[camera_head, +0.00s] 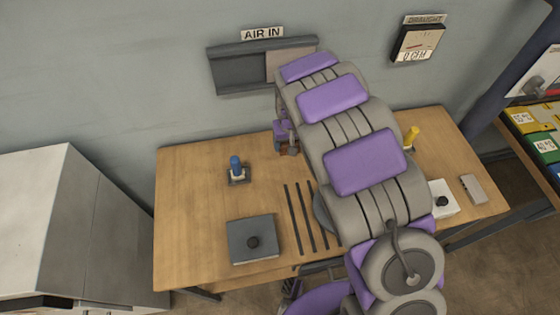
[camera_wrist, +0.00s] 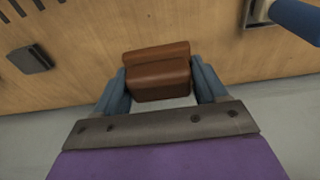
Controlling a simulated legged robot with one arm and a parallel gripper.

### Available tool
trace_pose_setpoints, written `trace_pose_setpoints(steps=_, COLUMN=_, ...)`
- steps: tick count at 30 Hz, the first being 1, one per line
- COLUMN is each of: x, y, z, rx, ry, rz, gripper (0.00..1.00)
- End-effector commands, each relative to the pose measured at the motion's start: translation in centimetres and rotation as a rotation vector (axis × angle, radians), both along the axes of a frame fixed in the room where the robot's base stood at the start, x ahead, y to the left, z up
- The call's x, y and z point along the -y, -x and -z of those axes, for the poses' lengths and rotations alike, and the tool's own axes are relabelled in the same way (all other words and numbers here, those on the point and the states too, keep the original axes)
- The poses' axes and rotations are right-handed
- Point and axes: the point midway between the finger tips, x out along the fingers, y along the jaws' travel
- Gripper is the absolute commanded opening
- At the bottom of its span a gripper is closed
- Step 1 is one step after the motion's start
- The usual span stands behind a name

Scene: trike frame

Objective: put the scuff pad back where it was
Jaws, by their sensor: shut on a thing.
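The scuff pad appears to be the reddish-brown block (camera_wrist: 160,82) in the wrist view. My gripper (camera_wrist: 158,70) has its two blue fingers against the block's left and right sides and is shut on it. The block is over the wooden bench (camera_wrist: 90,70) near its edge, where a grey surface begins. I cannot tell whether it touches the bench.
A yellow item (camera_head: 411,137) and a grey block (camera_head: 473,189) are right of my arm. The left of the bench is clear.

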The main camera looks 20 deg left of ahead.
Motion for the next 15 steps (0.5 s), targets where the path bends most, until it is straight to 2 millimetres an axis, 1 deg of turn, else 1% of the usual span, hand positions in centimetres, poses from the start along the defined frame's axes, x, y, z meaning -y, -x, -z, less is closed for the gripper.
trace_pose_setpoints(steps=7, x=0.18, y=0.19, z=-0.05, rx=-0.002, ry=-0.007, rz=-0.005, gripper=0.33)
trace_pose_setpoints(steps=13, x=-0.52, y=0.06, z=0.21, rx=0.001, ry=-0.001, rz=-0.005, gripper=0.33)
trace_pose_setpoints(steps=15, x=-0.62, y=0.07, z=0.61, rx=-0.001, ry=0.001, rz=-0.005, gripper=0.33)
